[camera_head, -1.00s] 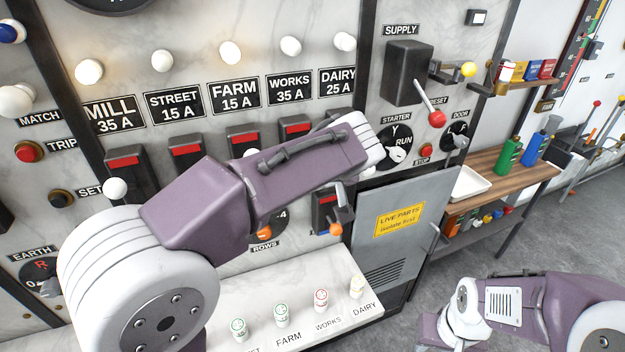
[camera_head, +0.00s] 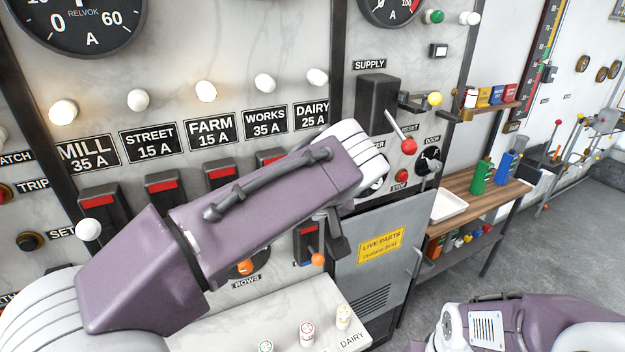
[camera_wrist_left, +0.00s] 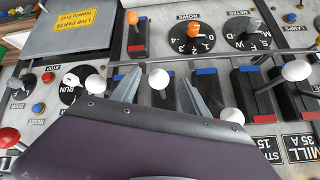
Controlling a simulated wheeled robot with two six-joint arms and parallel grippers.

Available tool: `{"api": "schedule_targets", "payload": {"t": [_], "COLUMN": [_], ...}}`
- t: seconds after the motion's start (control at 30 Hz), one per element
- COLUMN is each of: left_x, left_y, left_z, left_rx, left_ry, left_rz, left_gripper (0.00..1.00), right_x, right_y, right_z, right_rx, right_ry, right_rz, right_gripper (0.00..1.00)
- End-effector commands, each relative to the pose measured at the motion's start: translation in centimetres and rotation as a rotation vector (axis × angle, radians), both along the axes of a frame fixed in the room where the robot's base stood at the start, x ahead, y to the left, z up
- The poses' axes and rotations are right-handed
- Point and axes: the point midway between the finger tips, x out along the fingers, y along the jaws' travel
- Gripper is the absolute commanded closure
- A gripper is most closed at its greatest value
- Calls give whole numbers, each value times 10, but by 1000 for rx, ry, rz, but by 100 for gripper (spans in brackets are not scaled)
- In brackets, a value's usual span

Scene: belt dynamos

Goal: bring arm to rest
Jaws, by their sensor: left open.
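My left arm (camera_head: 255,200) reaches in from the left across the switchboard in the head view. Its gripper (camera_head: 334,232) is partly hidden behind the wrist, close to an orange-knobbed lever (camera_head: 318,260). In the left wrist view the gripper (camera_wrist_left: 160,76) has its two grey fingers spread apart. A white knob (camera_wrist_left: 158,79) shows between the fingers, with the panel behind; nothing is seen gripped. My right arm (camera_head: 535,325) lies at the bottom right of the head view; its gripper is out of the picture.
A red-knobbed supply lever (camera_head: 405,142) juts out right of my left wrist. A grey cabinet door (camera_head: 380,262) carries a yellow sign. A wooden bench (camera_head: 480,190) holds a white tray (camera_head: 448,205) and green and blue jugs. Grey floor (camera_head: 560,250) is open at right.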

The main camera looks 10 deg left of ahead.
Motion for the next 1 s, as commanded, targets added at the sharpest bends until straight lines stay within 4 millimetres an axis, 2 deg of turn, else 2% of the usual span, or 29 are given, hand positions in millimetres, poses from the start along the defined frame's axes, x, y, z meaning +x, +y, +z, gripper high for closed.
{"api": "schedule_targets", "payload": {"t": [0.07, 0.1, 0.17, 0.2, 0.27, 0.3, 0.4, 0.5, 0.6, 1.0], "left_x": [0, -3, -13, -23, -43, -59, -96, -120, -130, -131], "left_y": [12, 19, 32, 40, 53, 61, 77, 85, 89, 89], "left_z": [-45, -75, -123, -152, -196, -222, -269, -293, -302, -303], "left_rx": [22, 22, -1, -28, -82, -125, -218, -268, -284, -285], "left_ry": [114, 188, 298, 361, 444, 487, 541, 553, 555, 555], "left_rz": [-54, -94, -154, -186, -222, -236, -244, -234, -229, -231], "left_gripper": [47, 47, 47, 47, 47, 47, 47, 47, 47, 47], "right_x": [0, 0, 0, 0, 0, 0, 0, 0, 0, 0], "right_y": [0, 0, 0, 0, 0, 0, 0, 0, 0, 0], "right_z": [0, 0, 0, 0, 0, 0, 0, 0, 0, 0], "right_rx": [0, 0, 0, 0, 0, 0, 0, 0, 0, 0], "right_ry": [0, 0, 0, 0, 0, 0, 0, 0, 0, 0], "right_rz": [0, 0, 0, 0, 0, 0, 0, 0, 0, 0], "right_gripper": [64, 64, 64, 64, 64, 64, 64, 64, 64, 64]}}
